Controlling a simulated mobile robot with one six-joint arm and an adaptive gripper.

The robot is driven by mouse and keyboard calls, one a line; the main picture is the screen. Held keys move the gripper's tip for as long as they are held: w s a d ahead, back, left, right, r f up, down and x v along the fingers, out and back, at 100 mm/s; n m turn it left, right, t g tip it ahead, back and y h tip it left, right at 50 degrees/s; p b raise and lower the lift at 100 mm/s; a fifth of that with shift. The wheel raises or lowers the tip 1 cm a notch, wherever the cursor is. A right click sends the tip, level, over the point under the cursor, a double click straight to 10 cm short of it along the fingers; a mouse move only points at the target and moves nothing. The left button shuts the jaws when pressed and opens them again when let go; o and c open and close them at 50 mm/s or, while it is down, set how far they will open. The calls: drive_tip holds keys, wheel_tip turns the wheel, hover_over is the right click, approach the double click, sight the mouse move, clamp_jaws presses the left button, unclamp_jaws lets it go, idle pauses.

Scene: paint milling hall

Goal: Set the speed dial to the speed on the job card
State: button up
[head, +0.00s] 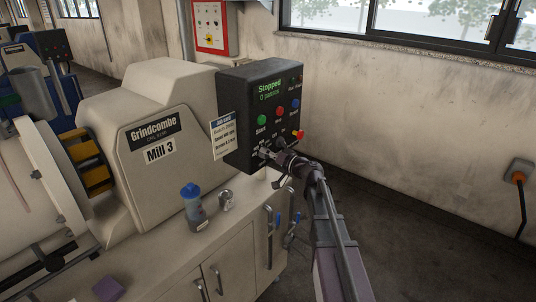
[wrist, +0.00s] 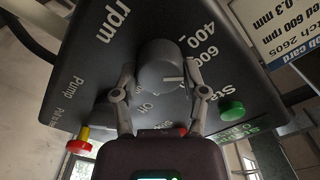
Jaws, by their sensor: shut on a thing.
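The speed dial (wrist: 158,66) is a grey round knob on the dark control box (head: 262,95). My gripper (wrist: 160,76) is shut on the dial, one finger on each side. The dial's white mark points right in the wrist view, towards the 600 label or a little below it; I cannot tell exactly. The labels 400 and 600 show beside it. In the head view my gripper (head: 268,153) hides most of the dial. The job card (head: 223,136) hangs at the box's left edge; its part in the wrist view (wrist: 280,30) reads 600 rpm and 0.3 mm.
The box has a green start button (wrist: 232,109), other coloured buttons and a red-and-yellow knob (wrist: 80,143). Its display (head: 269,91) reads "Stopped". A blue-capped bottle (head: 193,208) and a small metal item (head: 225,199) stand on the bench (head: 165,258). Floor at right is clear.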

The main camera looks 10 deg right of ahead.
drive_tip(key=shift+w, duration=0.1)
drive_tip(key=o, duration=1.2)
drive_tip(key=shift+c, duration=0.2)
drive_tip(key=v, duration=1.2)
drive_tip(key=shift+a, duration=0.1)
